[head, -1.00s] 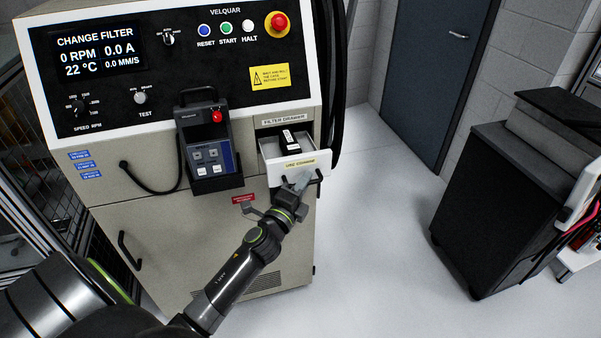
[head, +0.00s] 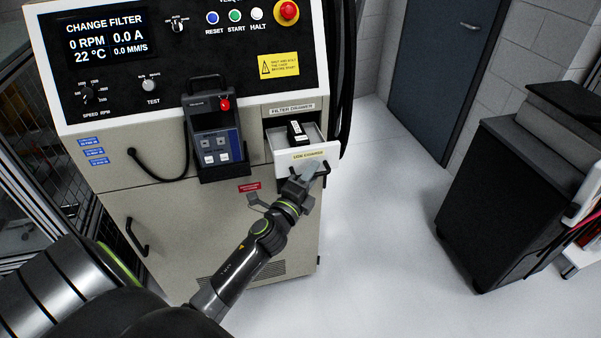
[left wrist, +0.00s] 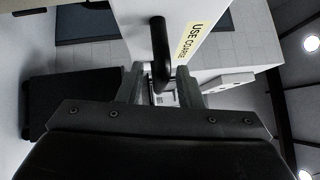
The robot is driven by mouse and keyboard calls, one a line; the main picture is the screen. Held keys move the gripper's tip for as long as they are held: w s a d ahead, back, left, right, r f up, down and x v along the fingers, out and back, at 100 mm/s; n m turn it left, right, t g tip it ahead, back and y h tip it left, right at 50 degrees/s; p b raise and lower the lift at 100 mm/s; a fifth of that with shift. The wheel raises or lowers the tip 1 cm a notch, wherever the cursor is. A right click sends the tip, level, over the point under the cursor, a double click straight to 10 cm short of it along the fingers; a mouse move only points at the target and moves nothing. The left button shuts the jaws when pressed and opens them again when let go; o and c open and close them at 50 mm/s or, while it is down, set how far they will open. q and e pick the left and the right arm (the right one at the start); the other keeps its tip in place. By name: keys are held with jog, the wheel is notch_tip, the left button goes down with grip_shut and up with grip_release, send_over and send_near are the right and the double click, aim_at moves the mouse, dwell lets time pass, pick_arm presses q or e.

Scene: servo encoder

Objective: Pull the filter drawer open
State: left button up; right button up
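The filter drawer (head: 318,156) stands partly out of the machine, with its white front marked "USE COARSE". A black and white cartridge (head: 297,133) lies inside it. The drawer's dark handle (left wrist: 160,42) runs between the two fingers of my left gripper (left wrist: 162,76) in the left wrist view. My left gripper (head: 311,170) is shut on this handle, in front of the drawer; its fingertips are partly hidden in the head view. My right gripper is in neither view.
The machine (head: 165,215) carries a control panel, and a handheld pendant (head: 215,146) hangs left of the drawer. Black hoses (head: 338,70) run down its right side. A dark cart (head: 500,190) stands at the right. The floor (head: 385,230) between them is clear.

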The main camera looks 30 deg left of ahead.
pick_arm(q)
jog(key=s+d+f+b, duration=0.1)
jog(key=s+b, duration=0.4)
jog(key=s, duration=1.2)
jog(key=shift+f, duration=0.6)
jog(key=shift+d, duration=0.1)
jog(key=s+a+f+n+g, duration=0.1)
jog(key=s+f+n+g, duration=0.15)
jog(key=f, duration=0.95)
jog(key=s+a+f+n+g+y, duration=0.15)
jog(key=f+n+g, duration=0.25)
jog(key=f, duration=0.7)
jog(key=s+a+f+n+g, duration=0.1)
jog(key=s+f+n+g, duration=0.2)
jog(key=f, duration=0.9)
jog(key=s+d+f+n+g+h, duration=0.1)
jog(key=s+f+n+g, duration=0.3)
jog(key=s+f, duration=0.6)
jog(key=s+d+f+n+g+h, duration=0.1)
jog(key=s+d+f+n+g, duration=0.2)
jog(key=s+f, duration=0.7)
jog(key=s+n+g, duration=0.1)
jog(key=s+n, duration=0.1)
jog(key=s, duration=0.2)
jog(key=shift+s+n+g, duration=0.25)
jog(key=shift+n+g, duration=0.1)
